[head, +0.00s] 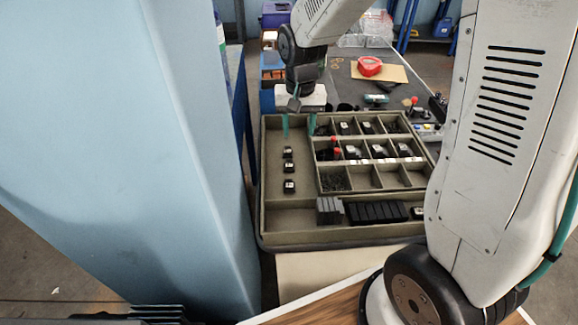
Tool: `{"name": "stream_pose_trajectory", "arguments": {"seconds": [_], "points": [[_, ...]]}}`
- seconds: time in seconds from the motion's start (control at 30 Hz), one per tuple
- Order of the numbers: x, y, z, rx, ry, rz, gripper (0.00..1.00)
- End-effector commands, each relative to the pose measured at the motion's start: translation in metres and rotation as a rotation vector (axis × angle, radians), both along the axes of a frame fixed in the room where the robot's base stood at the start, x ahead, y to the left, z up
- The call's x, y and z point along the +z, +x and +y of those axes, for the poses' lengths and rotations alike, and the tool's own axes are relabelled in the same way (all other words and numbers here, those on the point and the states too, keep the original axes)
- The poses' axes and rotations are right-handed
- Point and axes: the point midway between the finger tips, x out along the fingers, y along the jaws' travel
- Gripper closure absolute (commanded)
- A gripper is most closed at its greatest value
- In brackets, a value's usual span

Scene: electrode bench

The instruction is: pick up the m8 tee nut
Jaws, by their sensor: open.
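My gripper (298,126) is over the far left part of a grey-green compartment tray (290,222). Its two teal fingers point down and stand apart, with nothing seen between them. Three small dark parts with white tops lie in a line in the tray's left section: a far one (288,152), a middle one (289,167) and a near one (289,187). They are nearer the camera than the fingers. More small dark parts sit in the divided cells on the right. I cannot tell which part is the m8 tee nut at this size.
Grey and black blocks (375,212) lie in the tray's near section. Dividers and raised walls surround the cells. Behind the tray, a dark bench holds a red tape roll (369,66) on brown card (392,74). A pale blue panel (130,150) stands close on the left.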

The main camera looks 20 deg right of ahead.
Motion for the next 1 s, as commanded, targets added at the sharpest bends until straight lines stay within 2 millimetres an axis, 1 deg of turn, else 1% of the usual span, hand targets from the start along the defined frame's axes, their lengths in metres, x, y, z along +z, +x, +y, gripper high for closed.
{"name": "stream_pose_trajectory", "arguments": {"seconds": [0.03,0.1,0.2,0.33,0.67,0.83,0.9,1.0], "points": [[-0.02,0.011,0.002,-0.016,0.0,0.013,0.55],[-0.039,0.023,0.004,-0.038,0.0,0.017,0.55],[-0.058,0.034,0.006,-0.06,0.0,0.021,0.55],[-0.073,0.04,0.007,-0.073,0.0,0.023,0.55],[-0.111,0.04,0.008,-0.075,0.0,0.025,0.55],[-0.137,0.04,0.01,-0.075,0.0,0.025,0.55],[-0.145,0.04,0.01,-0.075,0.0,0.024,0.55],[-0.15,0.041,0.01,-0.075,0.0,0.023,0.55]]}}
